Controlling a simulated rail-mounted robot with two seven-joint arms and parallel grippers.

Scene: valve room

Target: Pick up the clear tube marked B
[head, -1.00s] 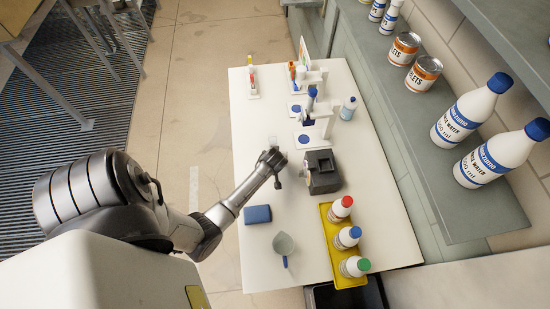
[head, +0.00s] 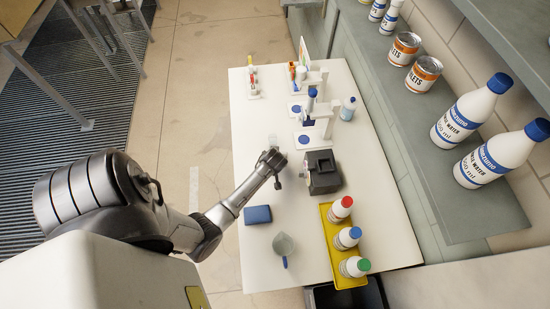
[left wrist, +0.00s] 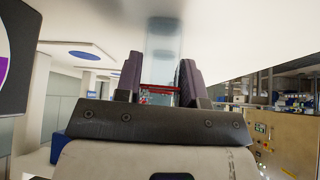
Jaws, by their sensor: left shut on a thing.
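My left gripper (head: 271,161) is over the white table, left of a dark boxy device. In the left wrist view its two dark fingers (left wrist: 159,82) are shut on a clear tube (left wrist: 162,45). The tube is see-through, with a red line across it between the fingers. In the head view the tube is only a faint pale shape at the fingertips, and no letter on it can be read. My right gripper is in neither view.
The dark device (head: 321,172) stands close right of the gripper. Racks with coloured tubes (head: 312,97) stand farther back.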

